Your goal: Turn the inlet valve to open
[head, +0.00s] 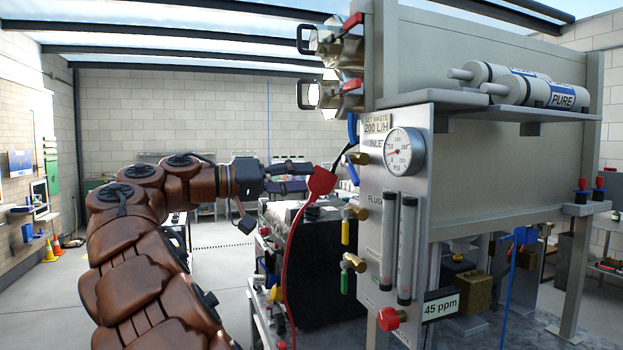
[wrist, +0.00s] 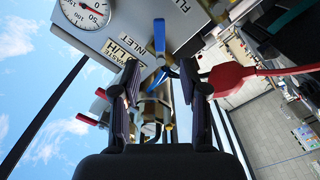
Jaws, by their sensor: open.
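The inlet valve has a brass body (head: 358,158) on the grey panel beside the INLET label. Its blue handle (wrist: 160,36) stands out clearly in the wrist view, ahead of the gap between my fingers. My gripper (wrist: 166,84) is open, with one finger on each side and no held object visible. In the head view my gripper (head: 300,168) points right toward the panel, left of the valve. Part of the valve is hidden in the head view.
A red paddle-shaped piece (head: 321,182) with a red cord hangs near my gripper; in the wrist view it lies right of the fingers. A gauge (head: 404,151), flow tubes (head: 390,240) and a yellow-handled valve (head: 346,232) are nearby. Red-handled valves (head: 352,22) are above.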

